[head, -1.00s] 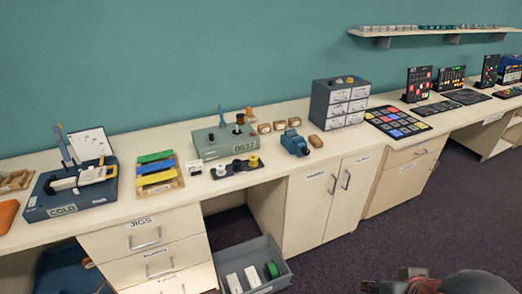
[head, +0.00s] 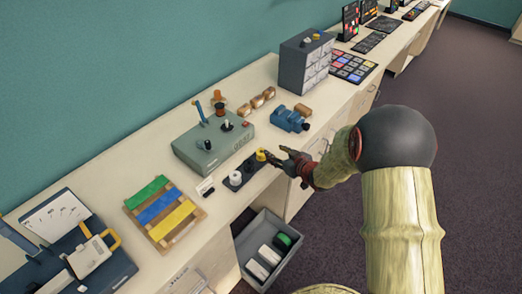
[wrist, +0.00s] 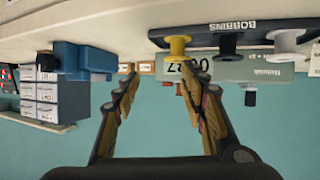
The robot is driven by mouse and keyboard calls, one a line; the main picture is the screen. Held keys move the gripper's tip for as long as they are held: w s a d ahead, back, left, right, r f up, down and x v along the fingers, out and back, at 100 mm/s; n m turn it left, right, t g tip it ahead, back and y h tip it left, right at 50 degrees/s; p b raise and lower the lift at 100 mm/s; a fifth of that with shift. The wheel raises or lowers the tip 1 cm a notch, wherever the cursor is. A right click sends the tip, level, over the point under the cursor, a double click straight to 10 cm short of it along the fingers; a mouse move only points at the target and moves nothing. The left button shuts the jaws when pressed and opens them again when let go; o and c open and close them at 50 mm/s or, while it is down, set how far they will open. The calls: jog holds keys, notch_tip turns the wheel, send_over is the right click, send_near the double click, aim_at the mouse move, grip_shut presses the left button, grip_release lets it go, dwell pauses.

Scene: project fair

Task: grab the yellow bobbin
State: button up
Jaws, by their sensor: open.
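The yellow bobbin (head: 260,155) stands at the right end of a dark bobbin rack (head: 247,172) near the bench's front edge. In the wrist view, which is upside down, the yellow bobbin (wrist: 178,46) shows beyond and slightly right of the gap between my fingers, beside a black bobbin (wrist: 228,44) and a white bobbin (wrist: 286,40). The rack's BOBBINS label (wrist: 232,26) shows there too. My gripper (head: 277,153) is just right of the yellow bobbin in the head view. In the wrist view my gripper (wrist: 169,84) is open, with nothing between its fingers.
A grey-green machine (head: 212,145) stands behind the rack. A blue vise (head: 289,120) and a grey drawer cabinet (head: 305,60) stand farther along the bench. A board with green, blue and yellow strips (head: 163,213) lies to the left. A grey bin (head: 270,250) sits below.

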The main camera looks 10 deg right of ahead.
aim_at(261, 152)
jog(key=shift+s+a+f+y, duration=0.15)
jog(key=shift+a+f+y, duration=0.1)
jog(key=shift+a+f, duration=0.2)
jog(key=shift+s+a+f+y, duration=0.15)
jog(key=shift+a+f+y, duration=0.15)
jog(key=shift+f, duration=0.25)
jog(key=shift+w+a+f, duration=0.1)
jog(key=shift+a+f, duration=0.1)
jog(key=shift+f, duration=0.05)
jog(key=x, duration=0.3)
jog(key=b+x, duration=0.1)
jog(key=x, duration=0.2)
jog(key=shift+a+r, duration=0.2)
jog(key=shift+a, duration=0.05)
jog(key=shift+w+a+f, duration=0.1)
jog(key=shift+w+a, duration=0.05)
jog(key=shift+w, duration=0.4)
jog(key=c, duration=0.7)
